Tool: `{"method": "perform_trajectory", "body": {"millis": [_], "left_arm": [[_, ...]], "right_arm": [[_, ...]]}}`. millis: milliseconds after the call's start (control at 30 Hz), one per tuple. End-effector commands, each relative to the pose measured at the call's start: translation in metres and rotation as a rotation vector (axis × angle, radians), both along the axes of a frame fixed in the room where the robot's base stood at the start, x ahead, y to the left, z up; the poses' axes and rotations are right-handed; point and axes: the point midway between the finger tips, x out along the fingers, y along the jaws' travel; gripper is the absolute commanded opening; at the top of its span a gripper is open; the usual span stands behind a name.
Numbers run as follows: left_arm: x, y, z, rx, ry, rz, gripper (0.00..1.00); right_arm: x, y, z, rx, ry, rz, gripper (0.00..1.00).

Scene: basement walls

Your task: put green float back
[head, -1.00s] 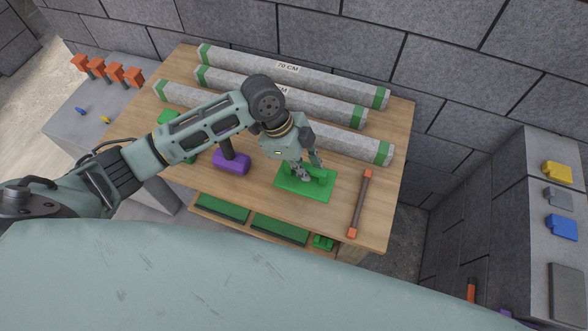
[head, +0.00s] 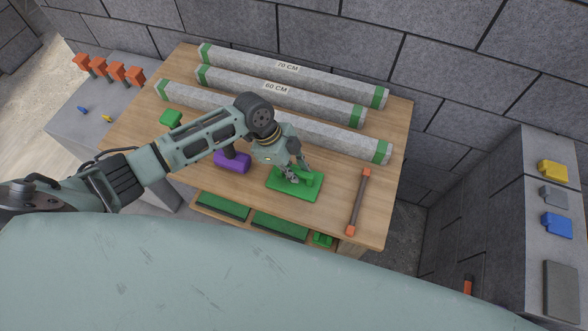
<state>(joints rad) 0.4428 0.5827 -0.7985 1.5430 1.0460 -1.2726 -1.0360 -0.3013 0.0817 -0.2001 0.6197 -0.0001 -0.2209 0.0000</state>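The green float (head: 309,191) is a flat green plate with a green handle on top. It is over the right half of the wooden table's front part. My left gripper (head: 297,179) reaches down from the left onto its handle and appears shut on it. The fingers hide part of the handle. I cannot tell whether the plate touches the table or is slightly above it. My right gripper is not in view.
A purple-headed mallet (head: 232,162) lies left of the float. A brown bar with orange ends (head: 358,203) lies to its right. Long grey beams with green ends (head: 290,70) fill the back. A green block (head: 171,118) is at left. Green pieces (head: 279,227) lie on a lower shelf.

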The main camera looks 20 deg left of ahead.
Motion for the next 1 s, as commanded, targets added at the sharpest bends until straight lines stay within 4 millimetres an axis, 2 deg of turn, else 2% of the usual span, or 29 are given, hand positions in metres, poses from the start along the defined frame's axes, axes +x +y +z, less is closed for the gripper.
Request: {"method": "perform_trajectory", "body": {"millis": [33, 200, 567, 733, 1000], "left_arm": [[0.0, 0.0, 0.0, 0.0, 0.0, 0.0, 0.19], [0.0, 0.0, 0.0, 0.0, 0.0, 0.0, 0.32], [0.001, 0.001, 0.005, 0.0, -0.001, 0.0, 0.32], [0.001, 0.012, 0.028, 0.002, -0.004, -0.001, 0.32], [0.001, 0.034, 0.082, 0.001, -0.004, 0.0, 0.32]], "right_arm": [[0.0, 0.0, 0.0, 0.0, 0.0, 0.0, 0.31], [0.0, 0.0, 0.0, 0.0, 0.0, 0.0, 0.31], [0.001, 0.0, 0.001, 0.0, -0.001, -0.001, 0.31], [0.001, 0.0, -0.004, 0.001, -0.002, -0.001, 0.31], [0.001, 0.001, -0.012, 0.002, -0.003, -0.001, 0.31]]}}
